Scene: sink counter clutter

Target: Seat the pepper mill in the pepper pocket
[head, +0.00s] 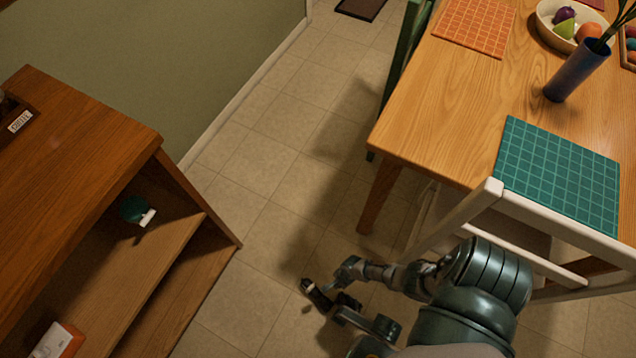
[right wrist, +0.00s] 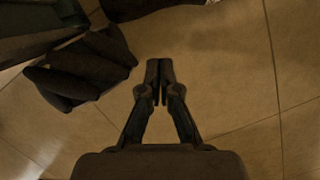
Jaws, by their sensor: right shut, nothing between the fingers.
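No pepper mill can be made out in either view. A dark wooden holder with a small white label (head: 20,121) shows at the far left on top of the wooden cabinet. Its lettering is too small to read surely, and the frame edge cuts it off, so I cannot tell whether it has the pepper pocket. My right gripper (head: 316,294) hangs over the tiled floor between cabinet and table, away from both. In the right wrist view its fingers (right wrist: 159,82) are together, with nothing between them. My left gripper is out of view.
The wooden cabinet (head: 75,150) stands left, with a green item (head: 133,208) and an orange-white box (head: 58,341) on its shelves. A wooden table (head: 440,105) stands right, holding placemats, a fruit bowl and a blue vase (head: 577,70). A white chair (head: 490,190) is near my arm. Floor between is clear.

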